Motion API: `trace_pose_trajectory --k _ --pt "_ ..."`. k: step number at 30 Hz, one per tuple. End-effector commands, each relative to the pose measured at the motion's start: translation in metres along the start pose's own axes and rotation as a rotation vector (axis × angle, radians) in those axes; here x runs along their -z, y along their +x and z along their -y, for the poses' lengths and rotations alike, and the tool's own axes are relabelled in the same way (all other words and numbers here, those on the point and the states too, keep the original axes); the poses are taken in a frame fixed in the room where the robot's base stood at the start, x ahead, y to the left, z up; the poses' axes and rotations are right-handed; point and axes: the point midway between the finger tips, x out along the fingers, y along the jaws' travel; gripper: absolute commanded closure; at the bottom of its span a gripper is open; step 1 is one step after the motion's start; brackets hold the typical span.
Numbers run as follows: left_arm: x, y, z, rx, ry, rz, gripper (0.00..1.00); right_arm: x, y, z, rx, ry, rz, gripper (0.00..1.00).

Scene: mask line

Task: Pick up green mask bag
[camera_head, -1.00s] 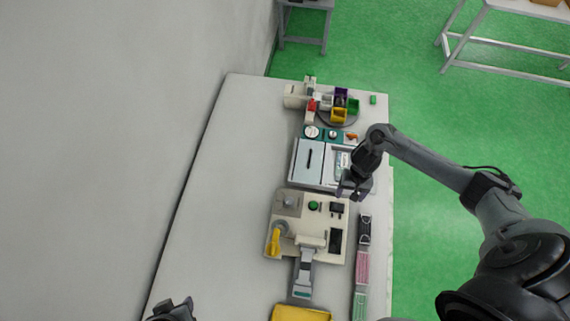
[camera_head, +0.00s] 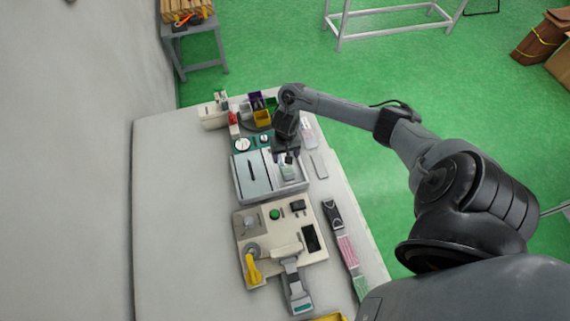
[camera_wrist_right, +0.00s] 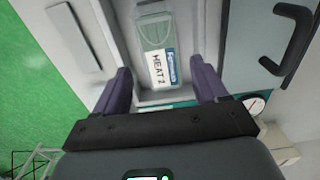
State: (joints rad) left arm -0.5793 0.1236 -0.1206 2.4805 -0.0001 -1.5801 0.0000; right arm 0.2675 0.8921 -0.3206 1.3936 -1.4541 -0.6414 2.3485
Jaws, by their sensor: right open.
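A clear bag with pale green contents (camera_wrist_right: 154,30) and a label reading "HEAT 2" (camera_wrist_right: 163,68) lies in the light grey compartment of a machine. In the head view the green bag (camera_head: 289,172) lies in the right-hand compartment, partly hidden by my gripper. My right gripper (camera_wrist_right: 162,88) is open above the compartment, its purple fingers apart on either side of the label end; it also shows in the head view (camera_head: 287,156). I cannot tell how far above the bag it is. My left gripper is out of view.
A dark handle (camera_wrist_right: 290,52) stands on the lid beside the compartment. Coloured bins (camera_head: 262,118) stand behind the machine. A cream station (camera_head: 278,242) is in front. Pink masks (camera_head: 347,250) and green masks (camera_head: 361,286) lie along the right edge. The table's left side is clear.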

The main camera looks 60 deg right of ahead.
Motion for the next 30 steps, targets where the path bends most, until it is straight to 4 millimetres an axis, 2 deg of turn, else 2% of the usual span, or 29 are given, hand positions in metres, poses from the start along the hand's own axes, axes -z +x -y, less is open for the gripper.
trace_pose_trajectory --k 10,21,27,30 --pt "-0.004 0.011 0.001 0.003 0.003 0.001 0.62 -0.001 0.043 0.000 -0.001 0.002 0.002 0.28" --pt "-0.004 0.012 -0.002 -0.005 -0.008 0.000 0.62 -0.001 0.049 0.000 -0.001 0.001 0.000 0.28" --pt "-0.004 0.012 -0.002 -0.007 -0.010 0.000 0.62 -0.001 0.049 0.000 -0.001 0.001 0.001 0.58" --pt "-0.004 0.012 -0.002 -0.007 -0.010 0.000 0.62 -0.001 0.049 0.000 -0.001 0.001 0.001 0.70"
